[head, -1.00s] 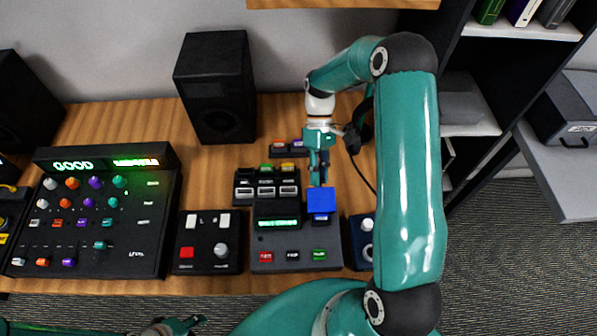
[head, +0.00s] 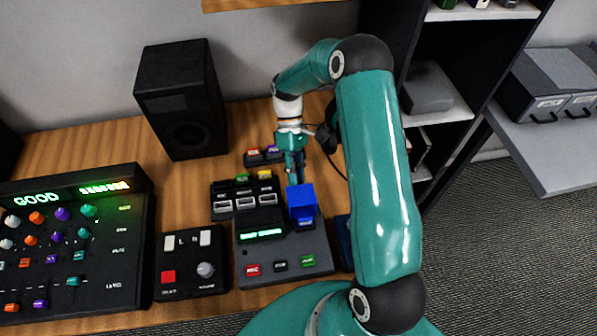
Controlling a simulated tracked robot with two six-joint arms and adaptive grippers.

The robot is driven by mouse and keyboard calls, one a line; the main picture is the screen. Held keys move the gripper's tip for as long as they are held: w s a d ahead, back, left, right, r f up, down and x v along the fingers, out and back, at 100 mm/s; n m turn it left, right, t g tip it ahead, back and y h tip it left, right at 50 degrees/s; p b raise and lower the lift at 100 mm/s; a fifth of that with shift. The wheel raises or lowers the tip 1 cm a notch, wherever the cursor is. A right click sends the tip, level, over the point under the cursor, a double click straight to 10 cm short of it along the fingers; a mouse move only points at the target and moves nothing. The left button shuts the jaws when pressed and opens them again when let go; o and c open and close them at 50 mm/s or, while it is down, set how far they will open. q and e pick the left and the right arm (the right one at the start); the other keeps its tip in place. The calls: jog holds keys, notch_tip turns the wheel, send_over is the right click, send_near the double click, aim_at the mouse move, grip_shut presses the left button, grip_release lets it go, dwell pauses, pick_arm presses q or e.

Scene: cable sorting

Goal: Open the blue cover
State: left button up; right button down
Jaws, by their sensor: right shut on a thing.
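The blue cover (head: 301,203) is at the upper right of the dark grey console (head: 283,266) on the desk. It looks tilted, with its front edge raised, and a small blue piece (head: 306,223) shows just below it. My right gripper (head: 295,178) reaches down from behind and is shut on the cover at its back edge. The fingertips are small and partly hidden by the cover. My left gripper is out of view.
A mixer with a lit "GOOD" display (head: 75,240) and a small control box (head: 191,262) stand to the left. Small button modules (head: 244,195) sit behind the console. A black speaker (head: 182,100) stands at the back. My right arm hides part of the desk's right side.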

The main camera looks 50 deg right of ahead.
jog(key=c, duration=1)
grip_release()
jog(key=shift+s+f, duration=0.3)
jog(key=shift+f, duration=0.05)
jog(key=shift+a+r, duration=0.1)
jog(key=shift+w+r, duration=0.1)
jog(key=v, duration=1.2)
jog(key=shift+w, duration=0.1)
jog(key=shift+c, duration=0.3)
